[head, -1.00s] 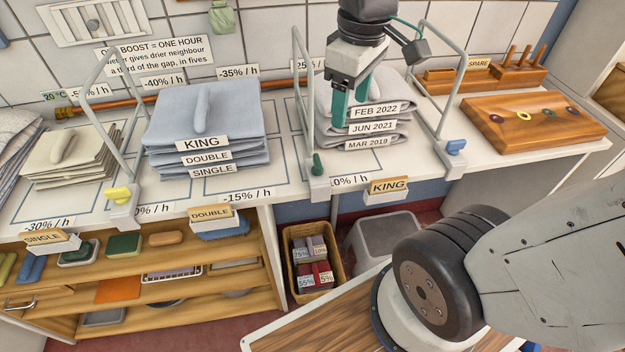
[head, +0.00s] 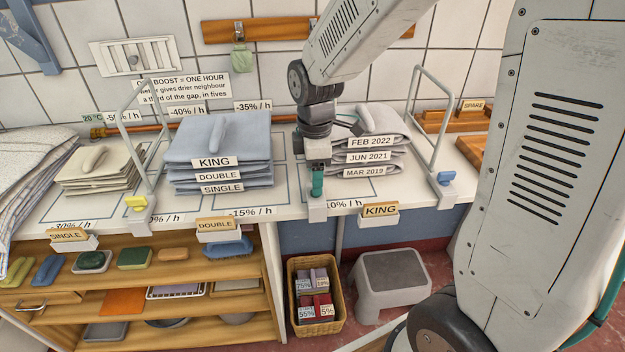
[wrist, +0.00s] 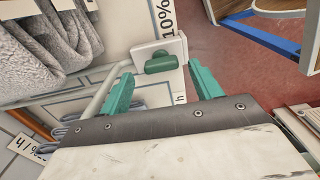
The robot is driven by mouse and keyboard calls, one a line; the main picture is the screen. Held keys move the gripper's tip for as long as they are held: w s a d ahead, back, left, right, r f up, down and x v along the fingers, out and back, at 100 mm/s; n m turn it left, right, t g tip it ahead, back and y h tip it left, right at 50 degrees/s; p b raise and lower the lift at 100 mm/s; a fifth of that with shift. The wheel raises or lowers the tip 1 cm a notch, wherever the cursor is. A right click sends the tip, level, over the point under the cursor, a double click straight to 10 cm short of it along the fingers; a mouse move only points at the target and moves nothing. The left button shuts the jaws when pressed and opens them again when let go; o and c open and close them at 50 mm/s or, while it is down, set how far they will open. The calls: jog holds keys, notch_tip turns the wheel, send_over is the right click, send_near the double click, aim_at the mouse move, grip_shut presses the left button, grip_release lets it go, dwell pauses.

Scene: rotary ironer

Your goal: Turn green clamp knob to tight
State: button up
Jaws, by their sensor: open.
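The green clamp knob (wrist: 161,63) sits on a pale clamp block (wrist: 145,50) at the counter's front edge. In the wrist view its long bar lies roughly across the picture, between and just beyond the fingertips. My gripper (wrist: 159,71) is open with one teal finger toward each side of the knob. In the head view my gripper (head: 317,186) points down over the clamp block (head: 317,210). The knob cannot be told apart from the teal fingers there. Contact is not clear.
Grey folded linen (head: 365,145) lies right of my gripper, a blue stack (head: 218,150) left. A yellow knob (head: 136,203) and a blue knob (head: 445,178) sit on neighbouring clamps. A basket (head: 318,320) and grey stool (head: 391,290) stand below the counter.

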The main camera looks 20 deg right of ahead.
jog(key=shift+f, duration=0.95)
